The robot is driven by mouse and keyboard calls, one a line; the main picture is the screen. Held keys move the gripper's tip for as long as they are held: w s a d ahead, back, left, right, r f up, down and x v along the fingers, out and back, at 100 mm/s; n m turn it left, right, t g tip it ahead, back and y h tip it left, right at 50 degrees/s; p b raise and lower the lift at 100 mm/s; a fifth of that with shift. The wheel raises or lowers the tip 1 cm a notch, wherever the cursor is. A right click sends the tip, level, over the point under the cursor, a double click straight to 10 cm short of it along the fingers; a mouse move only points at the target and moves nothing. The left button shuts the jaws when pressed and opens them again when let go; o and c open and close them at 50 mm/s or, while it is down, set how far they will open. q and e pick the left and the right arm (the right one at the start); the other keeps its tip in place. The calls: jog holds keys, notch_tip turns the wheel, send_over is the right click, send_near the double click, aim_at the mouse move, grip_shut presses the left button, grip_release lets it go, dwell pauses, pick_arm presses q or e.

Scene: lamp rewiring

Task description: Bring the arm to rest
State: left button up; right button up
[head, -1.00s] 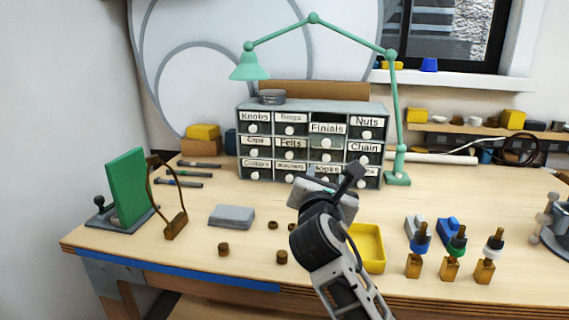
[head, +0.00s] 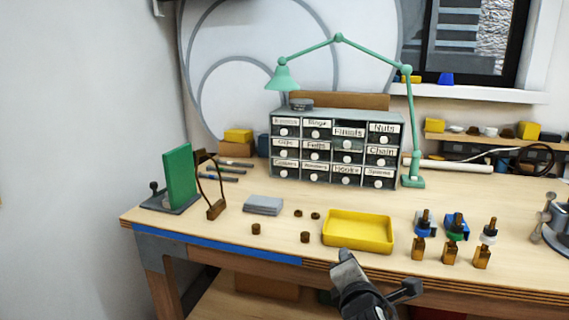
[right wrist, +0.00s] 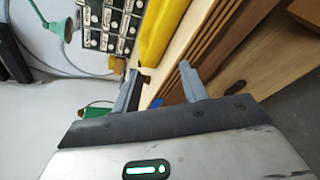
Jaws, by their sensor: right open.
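My right gripper shows in the right wrist view (right wrist: 160,82) with its two fingers apart and nothing between them. In the head view my right arm comes up from the bottom, and its gripper (head: 346,268) is at the table's front edge, just in front of the yellow tray (head: 357,246). Its fingertips are not clear there. My left gripper is not in view.
A labelled drawer cabinet (head: 336,115) stands at the back, its Finials drawer (head: 348,144) pulled out a little. A green lamp (head: 410,120) arches over it. Several brass sockets (head: 450,253) stand at right. A green panel (head: 181,177) stands at left.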

jog(key=s+f+m+g+y, duration=0.25)
jog(key=s+f+m, duration=0.65)
jog(key=f, duration=0.5)
jog(key=s+f+m+g+y, duration=0.1)
jog(key=s+f+m, duration=0.3)
jog(key=s, duration=0.5)
jog(key=s+d+f+m+g+y, duration=0.1)
jog(key=s+f+m, duration=0.3)
jog(key=s+m, duration=0.4)
jog(key=shift+s+d, duration=0.25)
jog(key=shift+s, duration=0.1)
